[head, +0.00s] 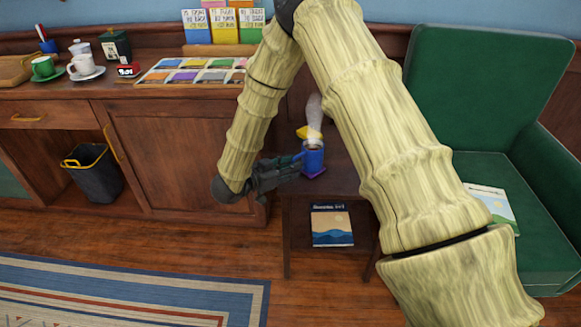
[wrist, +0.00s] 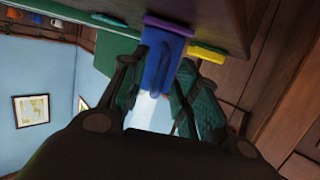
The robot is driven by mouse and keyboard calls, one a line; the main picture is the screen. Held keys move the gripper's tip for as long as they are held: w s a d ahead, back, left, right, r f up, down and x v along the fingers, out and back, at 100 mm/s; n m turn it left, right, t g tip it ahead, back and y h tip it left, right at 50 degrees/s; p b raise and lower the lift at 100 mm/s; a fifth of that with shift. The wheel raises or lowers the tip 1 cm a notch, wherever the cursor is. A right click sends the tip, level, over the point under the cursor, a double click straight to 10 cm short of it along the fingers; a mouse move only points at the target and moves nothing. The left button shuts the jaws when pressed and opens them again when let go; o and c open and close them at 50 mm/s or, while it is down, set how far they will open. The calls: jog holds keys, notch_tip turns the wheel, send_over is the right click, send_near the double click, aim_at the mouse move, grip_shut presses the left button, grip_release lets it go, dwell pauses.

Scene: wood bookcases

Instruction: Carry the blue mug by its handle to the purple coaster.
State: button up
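The blue mug (head: 314,157) stands upright on the small side table, with dark liquid and pale steam at its top. It appears to rest on the purple coaster (head: 316,173), whose edge shows beneath it. In the turned wrist view, the mug (wrist: 154,68) meets the purple coaster (wrist: 168,25). My gripper (head: 297,163) is at the mug's left side. In the wrist view, my gripper (wrist: 160,75) has its fingers apart, one on each side of the handle, with gaps visible. The mug's far side is hidden.
A yellow coaster-like piece (head: 309,132) lies behind the mug; it also shows in the wrist view (wrist: 208,53). The side table (head: 340,182) holds a book (head: 332,225) on its lower shelf. A green armchair (head: 480,100) is right, a wooden cabinet (head: 180,150) left.

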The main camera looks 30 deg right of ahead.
jog(key=p+v, duration=0.1)
jog(key=v, duration=1)
jog(key=shift+a, duration=0.2)
jog(key=s+f+n+t+y, duration=0.2)
jog(key=s+f+n+y, duration=0.35)
jog(key=f, duration=0.65)
jog(key=s+f+n+t+y, duration=0.1)
jog(key=s+f+n+y, duration=0.4)
jog(key=f, duration=0.6)
jog(key=s+f+n+g+y, duration=0.2)
jog(key=s+f+g, duration=0.1)
jog(key=s, duration=1)
jog(key=s+a+f+n+g+y, duration=0.1)
jog(key=s+f+n+g+y, duration=0.1)
jog(key=s, duration=1.2)
notch_tip(320, 180, down, 2)
jog(key=shift+s+a+f+g, duration=0.1)
jog(key=shift+s+a+g, duration=0.15)
jog(key=shift+g, duration=0.55)
jog(key=shift+y, duration=0.25)
notch_tip(320, 180, up, 19)
jog(key=p, duration=1.9)
